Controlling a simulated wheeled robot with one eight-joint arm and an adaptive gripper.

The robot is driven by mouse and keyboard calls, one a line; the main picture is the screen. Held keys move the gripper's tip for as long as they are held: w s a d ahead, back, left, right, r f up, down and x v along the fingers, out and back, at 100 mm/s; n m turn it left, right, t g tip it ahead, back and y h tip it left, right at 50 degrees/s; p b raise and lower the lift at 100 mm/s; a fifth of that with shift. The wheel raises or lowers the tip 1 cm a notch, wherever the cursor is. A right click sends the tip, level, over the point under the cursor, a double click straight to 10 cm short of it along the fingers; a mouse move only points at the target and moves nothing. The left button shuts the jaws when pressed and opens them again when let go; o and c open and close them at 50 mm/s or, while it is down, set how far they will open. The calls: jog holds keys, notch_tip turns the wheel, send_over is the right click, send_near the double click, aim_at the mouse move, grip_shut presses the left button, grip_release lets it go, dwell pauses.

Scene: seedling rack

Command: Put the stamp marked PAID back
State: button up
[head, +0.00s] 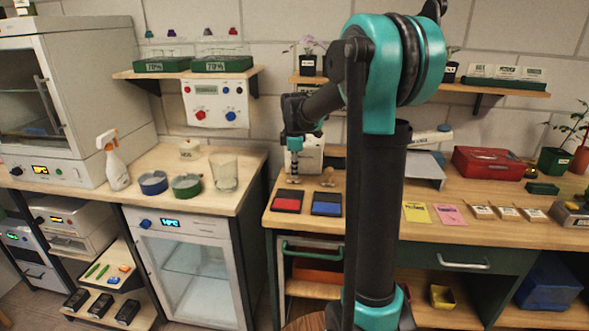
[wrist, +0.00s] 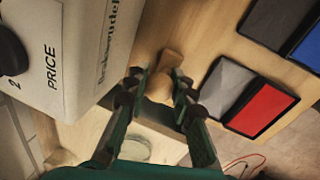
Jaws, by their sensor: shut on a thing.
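My gripper (wrist: 158,88) is shut on a wooden stamp (wrist: 161,85), its fingers on either side of the handle. In the head view my gripper (head: 293,165) points down just behind the red ink pad (head: 287,201), near the bench's left edge. The held stamp's marking cannot be read, and its lower end is hard to make out. A second wooden stamp (head: 328,177) stands to the right, behind the blue ink pad (head: 326,204). The red pad (wrist: 261,110) lies right of my gripper in the wrist view.
A white box labelled PRICE (wrist: 62,55) stands close beside my gripper. My arm hides part of the bench. Yellow (head: 416,212) and pink (head: 450,216) notes lie to the right. A lower counter with a beaker (head: 223,172) stands left, across a gap.

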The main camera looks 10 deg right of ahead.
jog(key=o, duration=0.9)
jog(key=v, duration=1.2)
jog(key=shift+r, duration=0.1)
